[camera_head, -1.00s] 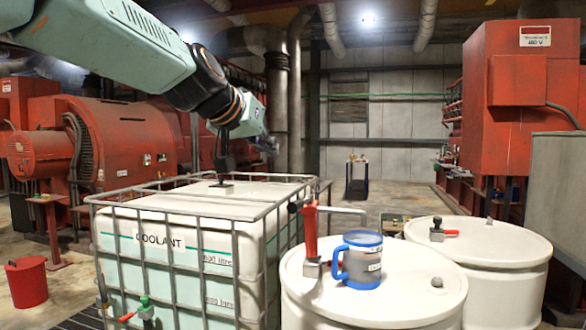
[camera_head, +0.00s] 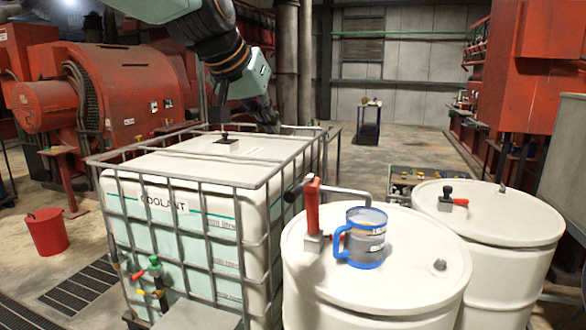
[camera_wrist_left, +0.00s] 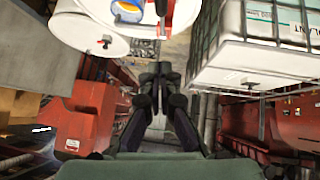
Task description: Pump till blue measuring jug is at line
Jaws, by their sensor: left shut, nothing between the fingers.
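The blue measuring jug (camera_head: 364,240) stands upright on the near white drum, with a blue rim, base and handle and a grey-looking body. Its fill level and line are too small to read. The red hand pump (camera_head: 313,208) stands on the drum just left of the jug, its metal spout reaching over the jug. In the left wrist view the jug (camera_wrist_left: 128,10) shows at the top edge. My left gripper (camera_head: 268,122) is beyond the coolant tank's back edge, away from pump and jug. In the left wrist view the left gripper (camera_wrist_left: 162,70) is shut and empty. The right gripper is out of view.
The caged white coolant tank (camera_head: 165,265) stands left of the near drum (camera_head: 400,285). A second white drum (camera_head: 515,235) with a red-handled valve stands right. A red bucket (camera_head: 47,235) is on the floor at left.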

